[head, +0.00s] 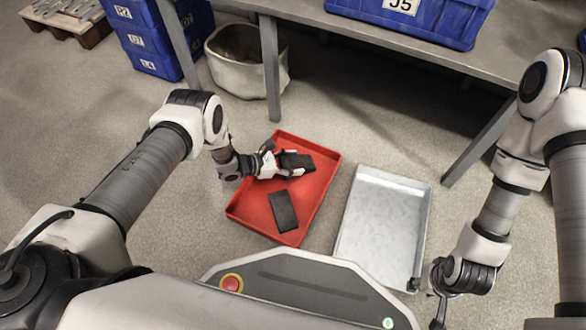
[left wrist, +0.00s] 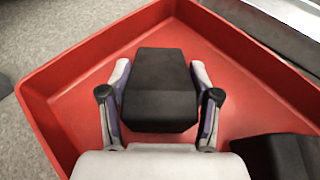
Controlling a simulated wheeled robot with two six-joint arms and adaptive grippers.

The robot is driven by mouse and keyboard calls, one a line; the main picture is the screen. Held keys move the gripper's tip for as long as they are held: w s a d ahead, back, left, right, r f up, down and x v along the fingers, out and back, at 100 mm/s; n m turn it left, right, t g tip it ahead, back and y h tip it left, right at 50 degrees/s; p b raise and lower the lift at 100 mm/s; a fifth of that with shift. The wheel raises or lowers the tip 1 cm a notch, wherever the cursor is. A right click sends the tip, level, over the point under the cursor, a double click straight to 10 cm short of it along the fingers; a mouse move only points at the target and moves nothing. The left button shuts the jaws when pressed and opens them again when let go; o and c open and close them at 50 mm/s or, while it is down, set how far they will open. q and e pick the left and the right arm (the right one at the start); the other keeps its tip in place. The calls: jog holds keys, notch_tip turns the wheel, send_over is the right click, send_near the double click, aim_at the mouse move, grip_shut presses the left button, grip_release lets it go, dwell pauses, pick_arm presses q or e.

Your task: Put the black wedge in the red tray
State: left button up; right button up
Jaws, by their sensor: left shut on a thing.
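The red tray (head: 240,208) lies on the floor in front of me; its wall and floor also fill much of the left wrist view (left wrist: 75,85). My left gripper (head: 283,163) is over the tray's far part and is shut on a black wedge (head: 298,162). In the left wrist view the fingers (left wrist: 160,100) press on both sides of this wedge (left wrist: 160,85). I cannot tell whether it touches the tray floor. A second black wedge (head: 283,211) lies in the near part of the tray, partly showing at the lower right of the left wrist view (left wrist: 280,155). My right gripper (head: 428,290) is beside the grey tray, its fingers unclear.
A grey metal tray (head: 385,222), empty, lies right of the red tray. A workbench (head: 375,45) with a blue crate (head: 440,22) stands behind. A whitish bin (head: 225,68) and stacked blue crates (head: 150,45) are at the back left. Floor left of the red tray is clear.

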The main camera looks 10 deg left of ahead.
pick_arm(q)
jog(key=shift+r, duration=0.1)
jog(key=shift+f, duration=0.2)
jog(key=o, duration=1.6)
jog(key=shift+r, duration=0.1)
